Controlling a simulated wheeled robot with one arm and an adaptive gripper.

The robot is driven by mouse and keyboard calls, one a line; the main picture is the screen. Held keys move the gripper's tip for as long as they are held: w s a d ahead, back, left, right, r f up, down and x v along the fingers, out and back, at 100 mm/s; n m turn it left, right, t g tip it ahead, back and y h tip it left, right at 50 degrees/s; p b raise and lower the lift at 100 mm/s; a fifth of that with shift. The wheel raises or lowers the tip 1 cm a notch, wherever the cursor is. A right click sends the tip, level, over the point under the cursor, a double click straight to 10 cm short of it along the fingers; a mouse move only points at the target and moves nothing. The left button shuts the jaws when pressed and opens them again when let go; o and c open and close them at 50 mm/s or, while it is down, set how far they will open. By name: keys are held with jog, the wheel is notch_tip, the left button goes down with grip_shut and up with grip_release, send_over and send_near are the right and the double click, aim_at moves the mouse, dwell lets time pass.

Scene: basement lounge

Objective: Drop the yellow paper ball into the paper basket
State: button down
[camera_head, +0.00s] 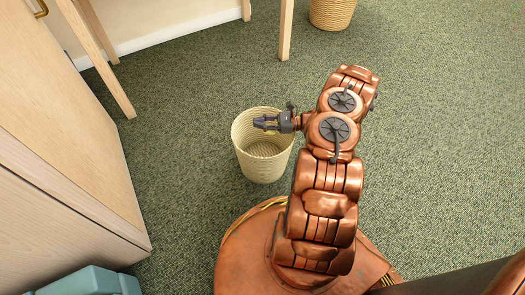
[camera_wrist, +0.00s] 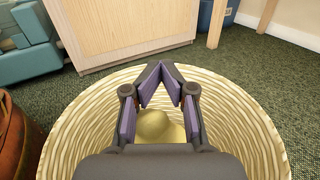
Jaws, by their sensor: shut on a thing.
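The paper basket (camera_head: 247,155), a pale yellow woven basket, stands upright on the carpet. In the wrist view its ribbed wall (camera_wrist: 245,125) surrounds my gripper. My gripper (camera_head: 262,123) is over the basket's mouth; it also shows in the wrist view (camera_wrist: 164,92), with its purple-padded fingers angled together at the tips. The yellow paper ball (camera_wrist: 153,125) shows as a rounded pale yellow shape between the fingers, partly hidden by the gripper body. My gripper is shut on it, though the contact itself is hard to see. In the head view I cannot make out the ball.
A wooden cabinet (camera_head: 75,130) stands to the left of the basket. A second woven basket (camera_head: 331,13) is at the back, near wooden legs (camera_head: 286,30). A teal object (camera_head: 92,282) is at the lower left. Open carpet lies to the right.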

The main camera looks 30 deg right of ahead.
jog(key=shift+f, duration=0.1)
jog(key=c, duration=0.9)
grip_release()
jog(key=shift+r, duration=5.05)
